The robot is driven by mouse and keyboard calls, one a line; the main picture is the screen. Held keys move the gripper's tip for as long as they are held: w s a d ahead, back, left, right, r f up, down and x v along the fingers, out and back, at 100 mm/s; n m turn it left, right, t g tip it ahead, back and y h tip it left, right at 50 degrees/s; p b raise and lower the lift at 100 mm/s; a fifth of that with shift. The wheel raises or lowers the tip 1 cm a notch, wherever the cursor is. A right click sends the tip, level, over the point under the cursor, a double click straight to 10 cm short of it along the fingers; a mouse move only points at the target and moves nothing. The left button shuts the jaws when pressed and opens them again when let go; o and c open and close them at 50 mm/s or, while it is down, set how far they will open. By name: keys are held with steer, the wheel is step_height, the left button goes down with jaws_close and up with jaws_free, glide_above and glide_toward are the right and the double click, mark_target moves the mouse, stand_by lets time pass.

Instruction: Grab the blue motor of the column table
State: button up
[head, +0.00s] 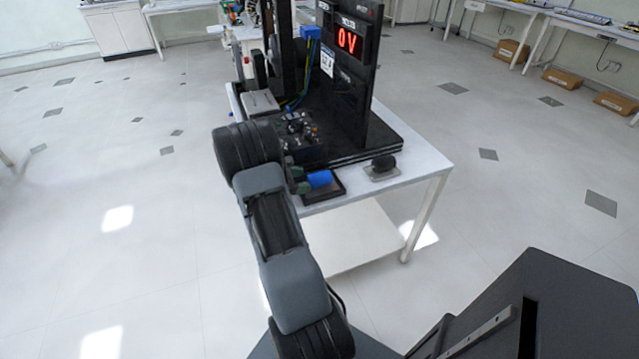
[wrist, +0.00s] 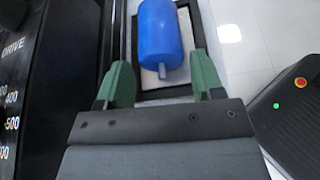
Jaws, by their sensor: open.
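The blue motor (head: 319,179) lies in a dark-framed holder (head: 335,190) at the near edge of the white table (head: 430,158). In the wrist view the blue motor (wrist: 160,38) is a blue cylinder with a short grey shaft pointing toward my gripper. My gripper (wrist: 160,80) is open, its two green fingers spread wider than the motor. The motor lies ahead of and between the fingers, with nothing held. In the head view my gripper (head: 297,180) is beside the motor's left end, partly hidden by my arm.
A dark rounded object on a grey plate (head: 383,167) sits right of the holder. A grey box (head: 260,102) is at the back left. Open floor surrounds the table.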

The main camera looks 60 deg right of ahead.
mark_target(308, 180)
steer(key=shift+x, duration=2.7)
steer(key=shift+c, duration=0.4)
steer(key=c, duration=0.8)
steer(key=shift+w, duration=0.1)
steer(key=shift+r, duration=0.1)
